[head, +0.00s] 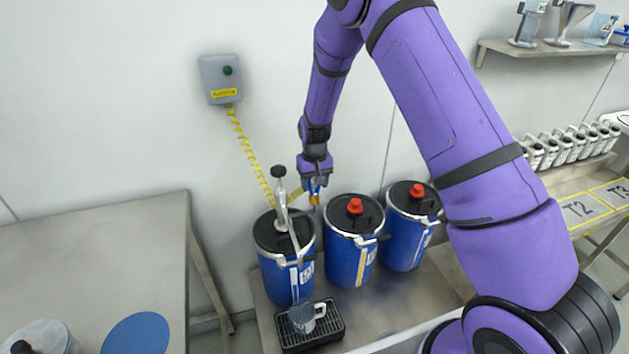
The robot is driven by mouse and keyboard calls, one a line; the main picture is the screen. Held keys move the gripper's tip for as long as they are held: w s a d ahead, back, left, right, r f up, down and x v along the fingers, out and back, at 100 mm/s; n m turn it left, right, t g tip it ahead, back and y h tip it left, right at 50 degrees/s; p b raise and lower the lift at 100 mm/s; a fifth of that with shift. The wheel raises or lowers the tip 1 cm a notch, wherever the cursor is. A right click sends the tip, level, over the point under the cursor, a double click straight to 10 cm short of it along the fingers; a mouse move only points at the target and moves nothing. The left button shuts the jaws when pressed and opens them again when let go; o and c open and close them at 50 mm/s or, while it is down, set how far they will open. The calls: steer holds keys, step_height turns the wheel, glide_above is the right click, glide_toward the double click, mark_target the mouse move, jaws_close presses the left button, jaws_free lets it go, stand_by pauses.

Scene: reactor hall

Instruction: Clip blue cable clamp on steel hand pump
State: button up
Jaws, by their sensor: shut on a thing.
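The steel hand pump (283,208) stands on the left blue drum, with a black knob on top and a spout angled down to the front. My gripper (315,191) points down just to the right of the pump, above the gap between the left and middle drums. It is shut on the small blue cable clamp (317,184), which is mostly covered by the fingers. A coiled yellow cable (250,156) runs from a grey wall box (220,79) down behind the pump, and a yellow stretch leads up to the clamp. Whether clamp and pump touch cannot be told.
The left drum (286,277), middle drum (349,262) and right drum (404,247) stand in a row; the latter two have red caps. A grey mug (303,318) sits on a black drip tray (289,339) in front. A steel table (100,265) is at left.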

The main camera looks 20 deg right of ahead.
steer(key=shift+f, duration=1.25)
stand_by(1.4)
steer(key=o, duration=0.8)
step_height(320, 180, up, 11)
steer(key=shift+f, duration=0.1)
stand_by(0.5)
